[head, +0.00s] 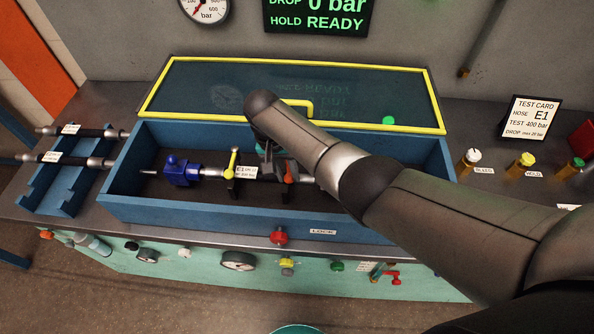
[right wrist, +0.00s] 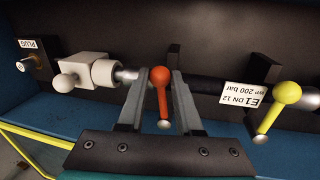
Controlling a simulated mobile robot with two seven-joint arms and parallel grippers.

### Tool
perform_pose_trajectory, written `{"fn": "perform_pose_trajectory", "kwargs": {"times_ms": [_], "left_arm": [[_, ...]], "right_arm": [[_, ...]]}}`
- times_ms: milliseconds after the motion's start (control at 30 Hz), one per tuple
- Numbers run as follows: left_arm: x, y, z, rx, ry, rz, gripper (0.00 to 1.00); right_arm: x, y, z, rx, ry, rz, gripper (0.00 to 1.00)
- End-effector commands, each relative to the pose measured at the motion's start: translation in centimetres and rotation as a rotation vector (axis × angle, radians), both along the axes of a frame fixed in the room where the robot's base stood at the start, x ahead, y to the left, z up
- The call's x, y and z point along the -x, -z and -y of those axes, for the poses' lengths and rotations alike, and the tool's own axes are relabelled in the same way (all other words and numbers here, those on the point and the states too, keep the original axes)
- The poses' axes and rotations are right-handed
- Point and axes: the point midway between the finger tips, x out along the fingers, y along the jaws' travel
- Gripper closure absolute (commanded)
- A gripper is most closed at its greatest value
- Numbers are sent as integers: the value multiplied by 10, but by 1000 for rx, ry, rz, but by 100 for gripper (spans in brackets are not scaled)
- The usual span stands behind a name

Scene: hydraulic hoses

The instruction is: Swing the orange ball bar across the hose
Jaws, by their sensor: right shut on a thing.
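The orange ball bar (right wrist: 160,92) is between the fingers of my right gripper (right wrist: 160,100), which is shut on it. In the head view the orange bar (head: 289,173) is partly hidden by my right gripper (head: 277,168). The hose (right wrist: 205,86) is dark, with metal ends and a white E1 label (right wrist: 247,97). It lies along the blue box, and the orange ball overlaps its end fitting in the wrist view. I cannot tell whether the bar touches the hose. The yellow ball bar (right wrist: 279,107) crosses the hose near the label. My left gripper is out of view.
The blue box (head: 160,210) has its yellow-framed clear lid (head: 200,85) open behind. A blue block (head: 180,171) and a light connector block (right wrist: 103,71) hold the hose ends. A blue rack (head: 62,190) with two hoses stands left. Coloured knobs (head: 525,160) stand right.

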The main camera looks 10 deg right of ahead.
Motion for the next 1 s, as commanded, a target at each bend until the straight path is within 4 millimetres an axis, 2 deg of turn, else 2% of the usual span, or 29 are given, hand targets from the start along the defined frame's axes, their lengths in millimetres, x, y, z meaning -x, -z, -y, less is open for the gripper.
{"fn": "perform_pose_trajectory", "kwargs": {"times_ms": [333, 867, 900, 1000], "left_arm": [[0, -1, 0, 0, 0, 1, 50], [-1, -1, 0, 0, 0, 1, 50], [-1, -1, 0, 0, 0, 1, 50], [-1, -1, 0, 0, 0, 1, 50]], "right_arm": [[-3, -1, -6, 0, 132, 4, 100], [-4, -1, -6, -2, 155, 8, 100], [-4, -1, -6, -2, 155, 8, 63], [-4, -1, -6, -2, 154, 8, 51]]}}
